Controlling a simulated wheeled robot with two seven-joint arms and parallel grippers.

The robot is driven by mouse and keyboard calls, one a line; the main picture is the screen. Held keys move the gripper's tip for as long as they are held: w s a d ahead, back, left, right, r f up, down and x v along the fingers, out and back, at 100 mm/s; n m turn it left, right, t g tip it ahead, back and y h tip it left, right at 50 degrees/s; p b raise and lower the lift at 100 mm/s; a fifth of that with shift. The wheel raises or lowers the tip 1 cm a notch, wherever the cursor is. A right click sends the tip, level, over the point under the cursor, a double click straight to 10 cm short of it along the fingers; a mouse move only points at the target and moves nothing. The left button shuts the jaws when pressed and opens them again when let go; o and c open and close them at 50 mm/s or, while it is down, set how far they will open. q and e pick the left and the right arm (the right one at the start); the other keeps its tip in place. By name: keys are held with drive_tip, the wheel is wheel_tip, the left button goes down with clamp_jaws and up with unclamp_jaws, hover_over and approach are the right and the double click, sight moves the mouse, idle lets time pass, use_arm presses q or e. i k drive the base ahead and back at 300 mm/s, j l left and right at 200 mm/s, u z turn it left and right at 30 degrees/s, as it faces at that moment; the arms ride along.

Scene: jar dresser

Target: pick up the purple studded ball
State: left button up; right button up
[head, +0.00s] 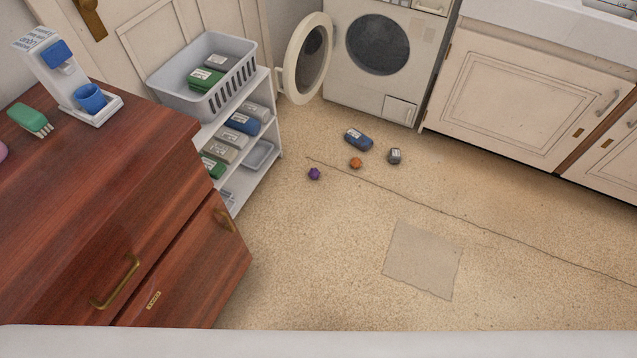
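The purple studded ball (314,173) is small and lies on the speckled tan floor, just right of the white shelf's lower end. An orange ball (356,162) of similar size lies a short way to its right. Nothing touches the purple ball. Neither of my grippers shows in the head view.
A blue item (358,139) and a grey one (394,156) lie nearby. The white shelf (262,163) carries a grey basket (198,102). A wooden dresser (110,230) fills the left. A washing machine (365,105) with open door (290,72) stands behind. The right floor is mostly clear, with a flat grey square (422,260).

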sight(313, 173)
drive_tip(key=i+l+u, duration=0.15)
drive_tip(key=i+l, duration=0.15)
drive_tip(key=i, duration=0.4)
drive_tip(key=i+l+u, duration=0.1)
drive_tip(key=i, duration=0.45)
